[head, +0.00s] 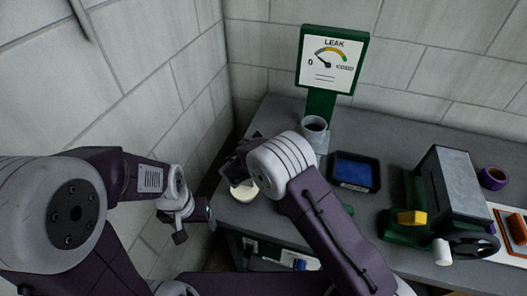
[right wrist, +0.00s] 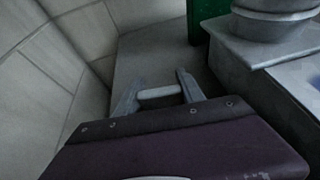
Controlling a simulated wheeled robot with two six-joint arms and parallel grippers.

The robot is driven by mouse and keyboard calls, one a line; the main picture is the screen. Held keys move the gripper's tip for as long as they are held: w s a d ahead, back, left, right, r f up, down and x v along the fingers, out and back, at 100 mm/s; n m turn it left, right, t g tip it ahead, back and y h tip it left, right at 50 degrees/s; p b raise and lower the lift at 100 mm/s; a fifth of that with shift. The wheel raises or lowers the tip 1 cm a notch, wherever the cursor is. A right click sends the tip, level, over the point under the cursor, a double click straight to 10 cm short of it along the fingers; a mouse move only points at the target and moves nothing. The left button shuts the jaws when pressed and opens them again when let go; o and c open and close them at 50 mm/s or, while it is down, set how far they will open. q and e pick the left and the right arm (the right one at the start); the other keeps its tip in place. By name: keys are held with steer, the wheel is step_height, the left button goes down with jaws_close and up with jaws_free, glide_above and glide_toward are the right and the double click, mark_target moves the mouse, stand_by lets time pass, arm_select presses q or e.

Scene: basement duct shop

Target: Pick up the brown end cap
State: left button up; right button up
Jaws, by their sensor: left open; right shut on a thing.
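I cannot pick out a brown end cap for certain in either view. My right gripper (head: 236,168) is over the left end of the grey bench, largely hidden behind its own wrist in the head view. In the right wrist view its fingers (right wrist: 158,94) are shut on a small pale piece (right wrist: 158,92), seen as a light bar between them. My left gripper (head: 190,218) is open and empty, left of the bench edge. A round cream-topped thing (head: 244,191) shows just below the right gripper near the bench's left front edge.
A green leak gauge stand (head: 321,100) carries a grey cup (head: 314,128) at its foot. Block walls close off the left and back.

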steer(key=shift+w+f, duration=0.1)
steer(key=shift+w, duration=0.05)
steer(key=c, duration=0.4)
steer(key=shift+w+d+f, duration=0.15)
steer(key=shift+w+f, duration=0.1)
steer(key=shift+w, duration=0.05)
steer(key=shift+c, duration=0.2)
step_height(320, 180, up, 10)
